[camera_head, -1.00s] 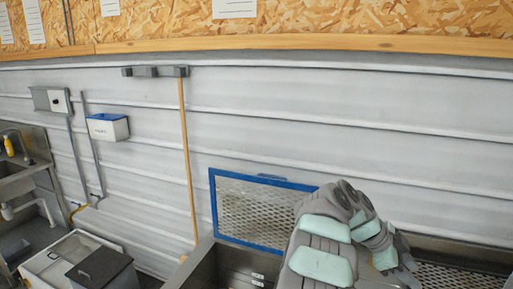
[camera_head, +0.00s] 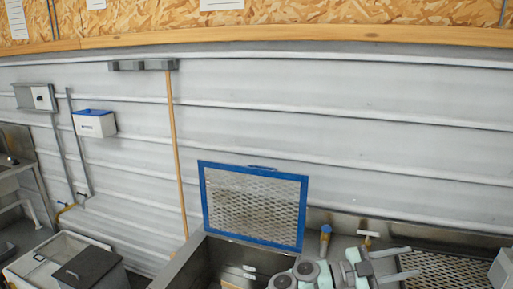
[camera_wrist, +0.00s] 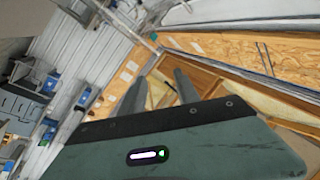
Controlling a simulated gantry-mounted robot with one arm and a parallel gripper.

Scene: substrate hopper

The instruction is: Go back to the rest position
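My gripper (camera_head: 413,262) is at the bottom right of the head view, low in front of the steel hopper area. Its two grey fingers are apart and point to the right, with nothing visible between them. In the wrist view, the fingers (camera_wrist: 164,76) also stand apart and empty, facing the wooden boards and wall. The steel hopper (camera_head: 184,264) has its blue-framed mesh lid (camera_head: 253,205) raised upright near the wall. My folded arm hides part of the hopper's front.
A mesh grate (camera_head: 450,268) lies to the right. A pole (camera_head: 175,150) hangs on the wall. A dark-lidded bin (camera_head: 88,268) is at lower left.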

